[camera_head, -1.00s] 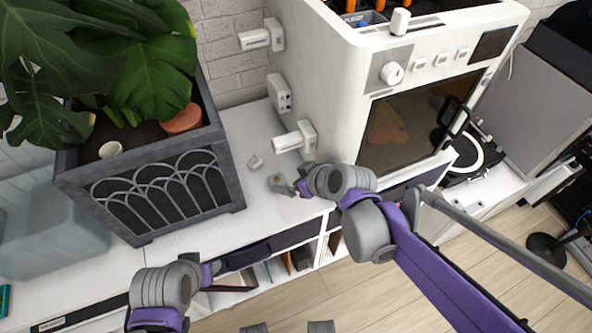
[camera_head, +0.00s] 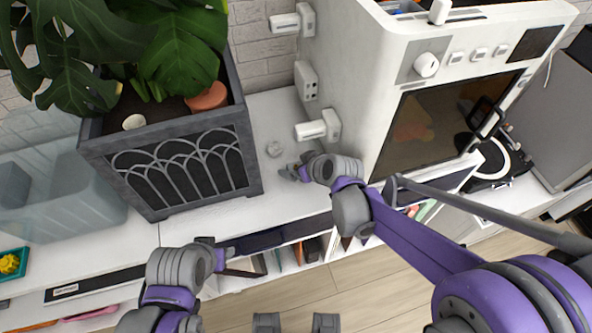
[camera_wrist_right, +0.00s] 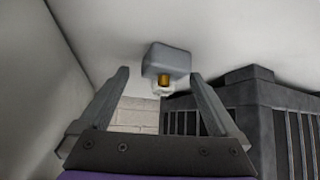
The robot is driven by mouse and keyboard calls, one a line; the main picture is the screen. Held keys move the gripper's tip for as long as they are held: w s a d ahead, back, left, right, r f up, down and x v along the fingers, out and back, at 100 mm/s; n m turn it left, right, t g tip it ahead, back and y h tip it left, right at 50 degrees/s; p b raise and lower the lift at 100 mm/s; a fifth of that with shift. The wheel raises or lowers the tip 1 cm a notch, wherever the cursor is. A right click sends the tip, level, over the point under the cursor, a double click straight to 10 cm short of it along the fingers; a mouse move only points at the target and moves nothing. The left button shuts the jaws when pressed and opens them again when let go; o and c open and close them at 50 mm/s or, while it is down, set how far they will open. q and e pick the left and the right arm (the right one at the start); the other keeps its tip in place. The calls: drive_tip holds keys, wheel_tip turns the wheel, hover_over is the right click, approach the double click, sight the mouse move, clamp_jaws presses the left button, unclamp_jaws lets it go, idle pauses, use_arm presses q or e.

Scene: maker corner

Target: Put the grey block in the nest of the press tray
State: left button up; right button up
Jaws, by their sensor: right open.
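The grey block (camera_wrist_right: 168,60), with a brass-coloured piece on it, rests on the white worktop. In the right wrist view it lies between the lines of the two fingers, near their tips. My right gripper (camera_wrist_right: 160,75) is open, with no finger seen touching the block. In the head view the right gripper (camera_head: 300,170) is low over the worktop and partly hides the block (camera_head: 288,173). My left gripper (camera_head: 245,260) is at the worktop's front edge, its fingers apart and empty. I cannot make out the press tray for certain.
A large planter (camera_head: 190,175) stands left of the right gripper, and a white oven-like machine (camera_head: 350,90) stands to its right. A teal tray (camera_head: 22,254) with a yellow thing is at the far left.

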clamp_jaws()
idle(0.5)
